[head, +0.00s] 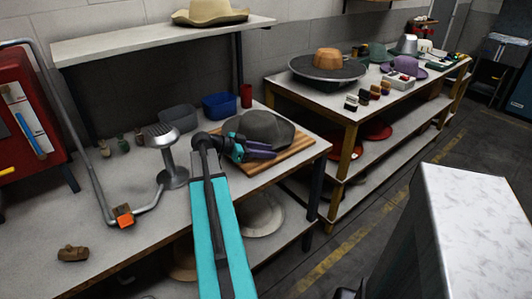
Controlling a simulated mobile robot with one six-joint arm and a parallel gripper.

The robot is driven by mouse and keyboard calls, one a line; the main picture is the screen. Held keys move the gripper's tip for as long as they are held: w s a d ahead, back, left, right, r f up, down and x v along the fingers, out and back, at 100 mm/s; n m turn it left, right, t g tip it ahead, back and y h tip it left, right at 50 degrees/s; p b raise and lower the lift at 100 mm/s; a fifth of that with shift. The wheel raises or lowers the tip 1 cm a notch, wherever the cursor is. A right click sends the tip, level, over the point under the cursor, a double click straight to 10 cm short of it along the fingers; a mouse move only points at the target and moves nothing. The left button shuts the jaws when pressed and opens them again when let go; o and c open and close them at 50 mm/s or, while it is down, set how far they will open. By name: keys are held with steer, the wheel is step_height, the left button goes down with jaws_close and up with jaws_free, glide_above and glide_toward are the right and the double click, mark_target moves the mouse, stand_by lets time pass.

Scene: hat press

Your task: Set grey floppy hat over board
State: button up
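The grey floppy hat (268,124) has a rounded crown and a wide brim. It lies crown up over the wooden board (297,151), near the right end of the bench. The board's right and front parts show past the brim; the rest is hidden by the hat and my arm. My gripper (268,152), with dark purple fingers, is at the near side of the hat, low by the brim and over the board. I cannot tell whether the fingers touch or hold the brim, or how far apart they are.
A metal steamer stand (171,160) rises left of my arm. A second table (318,98) at right holds more hats. The bench's front left is mostly clear, with a small brown object (72,253).

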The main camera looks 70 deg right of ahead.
steer(key=shift+r, duration=0.15)
steer(key=shift+r, duration=0.75)
steer(key=shift+r+b, duration=0.4)
steer(key=shift+r, duration=0.5)
steer(key=shift+s+a, duration=0.3)
steer(key=shift+a, duration=0.6)
steer(key=s+a, duration=0.1)
steer(key=a, duration=0.1)
steer(key=s+a+b, duration=0.1)
steer(key=a, duration=0.2)
steer(key=s+a, duration=0.1)
steer(key=a, duration=0.2)
steer(key=shift+a+r, duration=0.15)
steer(key=shift+r, duration=0.25)
steer(key=shift+f+b, duration=0.1)
steer(key=shift+b, duration=0.5)
steer(key=shift+w+b, duration=0.1)
steer(key=shift+b, duration=0.5)
steer(key=b, duration=0.3)
steer(key=shift+a, duration=0.3)
steer(key=a+b, duration=0.1)
steer(key=b, duration=0.3)
steer(key=s+b, duration=0.1)
steer(key=b, duration=0.3)
steer(key=shift+a, duration=0.4)
